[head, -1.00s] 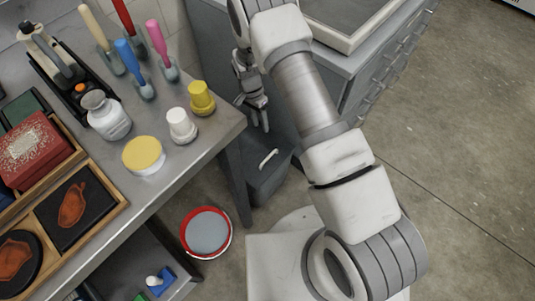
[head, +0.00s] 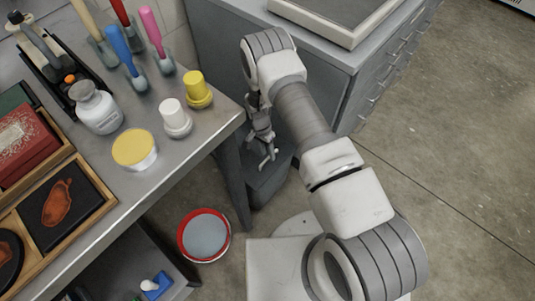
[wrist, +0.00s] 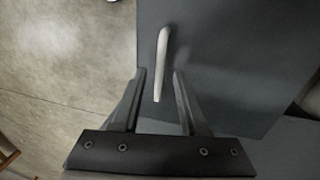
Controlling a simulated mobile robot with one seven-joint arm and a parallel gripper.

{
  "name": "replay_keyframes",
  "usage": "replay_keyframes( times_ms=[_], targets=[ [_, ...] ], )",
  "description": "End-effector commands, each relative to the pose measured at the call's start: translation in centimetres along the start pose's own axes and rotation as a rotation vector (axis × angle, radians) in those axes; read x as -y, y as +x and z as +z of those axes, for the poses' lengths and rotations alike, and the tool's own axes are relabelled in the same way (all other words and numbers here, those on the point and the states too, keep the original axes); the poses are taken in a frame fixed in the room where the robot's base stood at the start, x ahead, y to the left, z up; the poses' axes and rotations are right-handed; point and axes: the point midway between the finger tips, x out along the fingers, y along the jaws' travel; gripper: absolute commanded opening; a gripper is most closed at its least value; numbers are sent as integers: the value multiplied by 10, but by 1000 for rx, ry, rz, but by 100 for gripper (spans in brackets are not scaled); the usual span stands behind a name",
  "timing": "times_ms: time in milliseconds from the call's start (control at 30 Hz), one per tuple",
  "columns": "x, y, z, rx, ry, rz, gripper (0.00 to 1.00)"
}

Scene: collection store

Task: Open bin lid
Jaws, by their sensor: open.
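The dark grey bin (head: 265,189) stands on the floor between the metal table and the grey cabinet. In the wrist view its flat lid (wrist: 235,80) fills much of the picture, with a pale bar handle (wrist: 162,50) on it. The lid looks shut. My gripper (head: 266,160) is over the bin in the head view and covers most of the handle there. In the wrist view my gripper (wrist: 159,76) is open, with the near end of the handle seen between its two fingers. I cannot tell how far above the lid the fingers are.
The metal table (head: 195,154) at the left holds jars, tools and trays, and its leg stands close to the bin. The grey cabinet (head: 290,60) rises behind my arm. A red-rimmed bucket (head: 204,235) is on the floor. The floor at right is clear.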

Motion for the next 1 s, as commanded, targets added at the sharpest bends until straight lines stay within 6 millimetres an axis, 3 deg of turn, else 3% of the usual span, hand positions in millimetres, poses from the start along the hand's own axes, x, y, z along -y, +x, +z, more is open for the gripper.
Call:
replay_keyframes(
  times_ms=[367, 600, 1000],
  targets=[
    [0, 6, 0, 0, 0, 0, 44],
    [0, 6, 0, 0, 0, 0, 0],
    [0, 6, 0, 0, 0, 0, 0]
  ],
)
